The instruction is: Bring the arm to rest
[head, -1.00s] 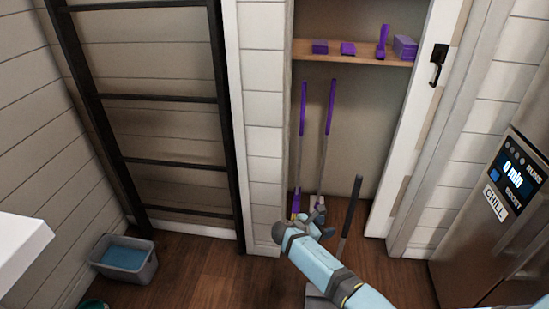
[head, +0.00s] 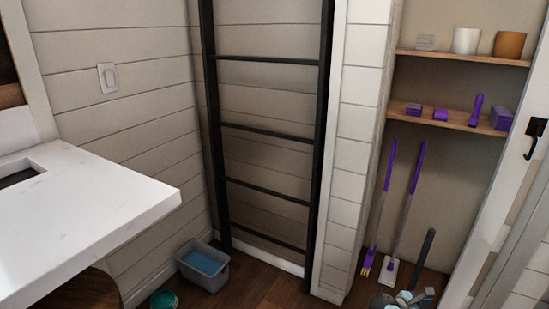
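My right gripper (head: 418,298) shows at the bottom edge of the head view, right of centre. Only its grey end and a bit of light blue arm are in the picture, in front of the open closet. Its fingers are small and partly cut off, so I cannot tell whether they are open or shut. A dark upright handle (head: 424,258) rises just behind it; its lower end is hidden, and I cannot tell whether they touch. My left gripper is not in view.
Two purple-handled tools (head: 408,210) stand in the closet below shelves with purple items. A black ladder (head: 265,132) stands beside it. A grey bucket (head: 207,273) with blue contents is on the floor, and a white counter (head: 85,215) juts in at left.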

